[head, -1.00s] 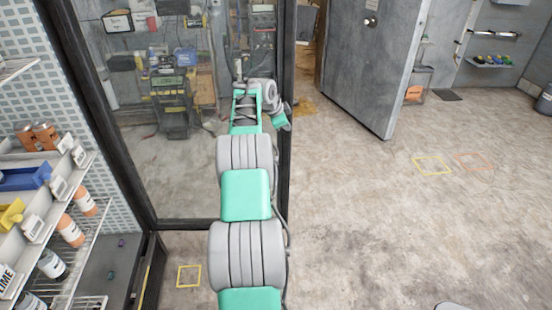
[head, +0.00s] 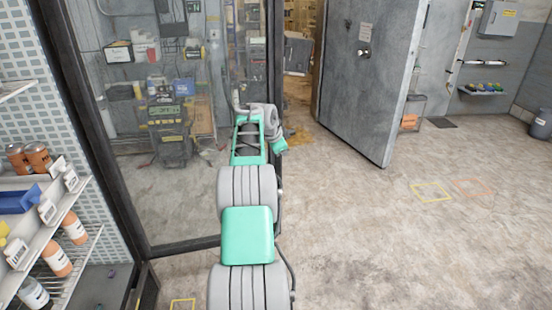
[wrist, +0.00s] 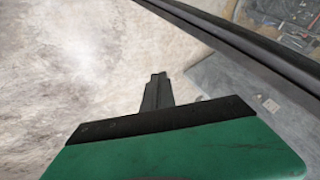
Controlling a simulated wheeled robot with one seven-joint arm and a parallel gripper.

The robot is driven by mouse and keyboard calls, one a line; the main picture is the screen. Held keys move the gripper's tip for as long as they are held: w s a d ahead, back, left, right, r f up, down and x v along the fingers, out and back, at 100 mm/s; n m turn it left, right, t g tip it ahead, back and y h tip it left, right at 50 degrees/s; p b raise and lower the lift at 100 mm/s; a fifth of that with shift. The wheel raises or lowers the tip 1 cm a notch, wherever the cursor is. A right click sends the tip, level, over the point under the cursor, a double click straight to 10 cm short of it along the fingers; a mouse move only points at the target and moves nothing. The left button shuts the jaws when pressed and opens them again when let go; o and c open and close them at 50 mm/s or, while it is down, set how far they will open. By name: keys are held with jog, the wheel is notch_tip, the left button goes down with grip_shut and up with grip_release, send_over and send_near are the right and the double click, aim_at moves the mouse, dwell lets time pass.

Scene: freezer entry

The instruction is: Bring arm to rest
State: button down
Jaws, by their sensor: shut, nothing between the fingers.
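My arm stretches forward from the bottom middle of the head view in grey and green segments, with its far end in front of the glass panel (head: 170,180). My gripper (wrist: 158,78) shows in the wrist view as a dark finger shape beyond a green body. The fingers are together and hold nothing. Pale, blurred floor lies behind them. In the head view the fingertips are hidden behind the arm's far end.
A dark frame post (head: 273,90) stands just behind the arm's end. Shelves with bottles (head: 75,228) and a blue bin (head: 18,198) are at the left. A large grey door (head: 365,85) stands open at the right. The concrete floor (head: 390,235) right of the arm is clear.

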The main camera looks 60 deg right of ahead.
jog(key=v, duration=1)
jog(key=s+a+f+n+y, duration=0.1)
jog(key=a+f+n+y, duration=0.1)
jog(key=a+f+n, duration=0.6)
jog(key=s+a+f+n+y, duration=0.1)
jog(key=a+f+n+y, duration=0.4)
jog(key=f, duration=0.6)
jog(key=s+a+f+n, duration=0.15)
jog(key=a+n, duration=0.35)
jog(key=a, duration=1.8)
jog(key=a+r+n+t, duration=0.1)
jog(key=a+r+n, duration=0.3)
jog(key=a, duration=0.9)
jog(key=w+a+r+n+t, duration=0.1)
jog(key=a+r+n, duration=0.3)
jog(key=a, duration=0.8)
jog(key=shift+a+n+t, duration=0.3)
jog(key=shift+a+t, duration=0.1)
jog(key=shift+t, duration=0.2)
